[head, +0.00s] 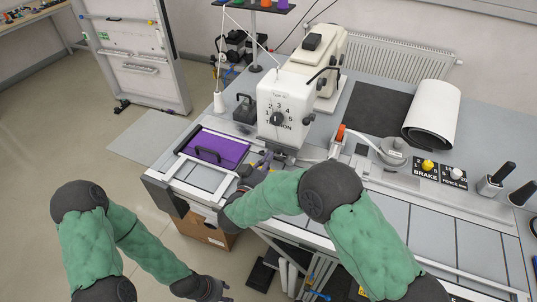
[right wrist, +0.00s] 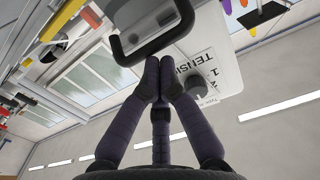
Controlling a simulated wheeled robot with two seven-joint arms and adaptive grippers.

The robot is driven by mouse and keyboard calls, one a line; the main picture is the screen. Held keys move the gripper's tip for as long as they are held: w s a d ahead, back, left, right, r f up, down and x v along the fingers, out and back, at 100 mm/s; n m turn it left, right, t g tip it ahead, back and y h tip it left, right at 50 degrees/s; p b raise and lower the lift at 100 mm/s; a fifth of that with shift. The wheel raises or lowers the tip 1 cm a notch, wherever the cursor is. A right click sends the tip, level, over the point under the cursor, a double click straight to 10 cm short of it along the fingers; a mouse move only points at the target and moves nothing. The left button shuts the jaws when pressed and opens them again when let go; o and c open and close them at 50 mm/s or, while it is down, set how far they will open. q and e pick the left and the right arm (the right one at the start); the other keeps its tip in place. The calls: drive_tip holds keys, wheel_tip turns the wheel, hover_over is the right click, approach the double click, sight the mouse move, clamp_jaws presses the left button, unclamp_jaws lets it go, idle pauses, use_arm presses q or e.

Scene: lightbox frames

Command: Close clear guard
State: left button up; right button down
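A smoky, see-through piece with a black handle (head: 245,108) stands at the left side of the white machine head (head: 290,110); I take it to be the clear guard. In the right wrist view a black bar handle on a grey panel (right wrist: 150,28) fills the top, probably the same piece. My right gripper (head: 267,158) is low in front of the machine head, below the guard. Its fingertips (right wrist: 160,68) are together just under the handle, with nothing visible between them; contact is unclear. My left gripper (head: 215,291) hangs low at the bottom edge, away from the table.
The floor at left is open.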

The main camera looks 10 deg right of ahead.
drive_tip(key=shift+f+b, duration=0.45)
drive_tip(key=shift+f, duration=1.1)
drive_tip(key=shift+w, duration=0.1)
drive_tip(key=v, duration=1.2)
